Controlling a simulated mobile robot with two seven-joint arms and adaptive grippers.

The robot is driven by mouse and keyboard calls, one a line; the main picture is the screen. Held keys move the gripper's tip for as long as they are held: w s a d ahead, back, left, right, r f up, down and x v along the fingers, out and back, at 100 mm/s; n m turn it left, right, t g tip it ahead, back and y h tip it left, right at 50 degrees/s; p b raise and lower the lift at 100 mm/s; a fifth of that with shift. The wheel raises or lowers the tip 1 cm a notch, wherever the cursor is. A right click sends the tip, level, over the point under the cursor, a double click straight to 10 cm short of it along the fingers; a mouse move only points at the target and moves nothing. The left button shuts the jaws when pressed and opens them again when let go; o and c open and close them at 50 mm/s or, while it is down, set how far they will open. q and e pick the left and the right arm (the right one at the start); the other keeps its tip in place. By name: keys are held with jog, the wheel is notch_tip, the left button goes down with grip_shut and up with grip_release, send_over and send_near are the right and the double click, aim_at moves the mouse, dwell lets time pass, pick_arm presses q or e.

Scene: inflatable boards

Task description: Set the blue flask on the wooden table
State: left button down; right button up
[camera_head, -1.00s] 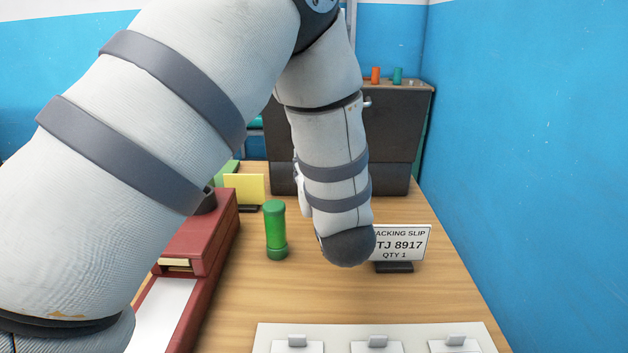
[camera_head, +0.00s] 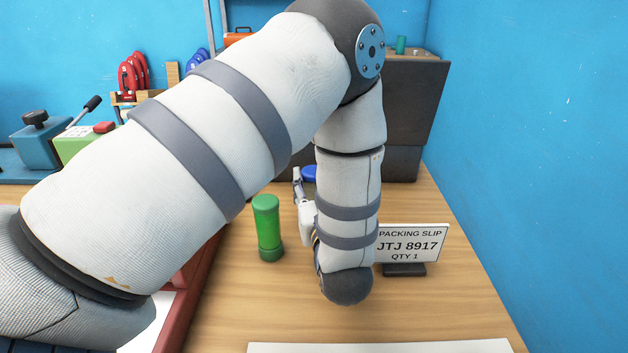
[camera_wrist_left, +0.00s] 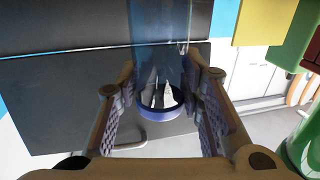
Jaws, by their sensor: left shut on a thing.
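The blue flask (camera_wrist_left: 160,62) is see-through with a darker blue ring (camera_wrist_left: 162,107) and sits between the fingers of my left gripper (camera_wrist_left: 160,105) in the wrist view. The gripper is shut on it. In the head view a small blue piece (camera_head: 309,173) shows beside a finger of my left gripper (camera_head: 298,186); my arm hides the rest. I cannot tell whether the flask touches the wooden table (camera_head: 440,310). My right gripper is not in view.
A green flask (camera_head: 267,228) stands on the table left of my left forearm. A packing slip sign (camera_head: 412,243) stands to the right. A dark cabinet (camera_head: 408,115) is at the back, and a white panel (camera_head: 380,347) lies at the front edge.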

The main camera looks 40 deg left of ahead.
pick_arm(q)
jog(key=shift+f, duration=0.15)
jog(key=c, duration=1.1)
grip_release()
jog(key=shift+w+a, duration=0.1)
jog(key=shift+s+d+r, duration=0.2)
jog(key=shift+d, duration=0.1)
jog(key=v, duration=1.1)
jog(key=shift+s, duration=0.2)
jog(key=shift+d, duration=0.1)
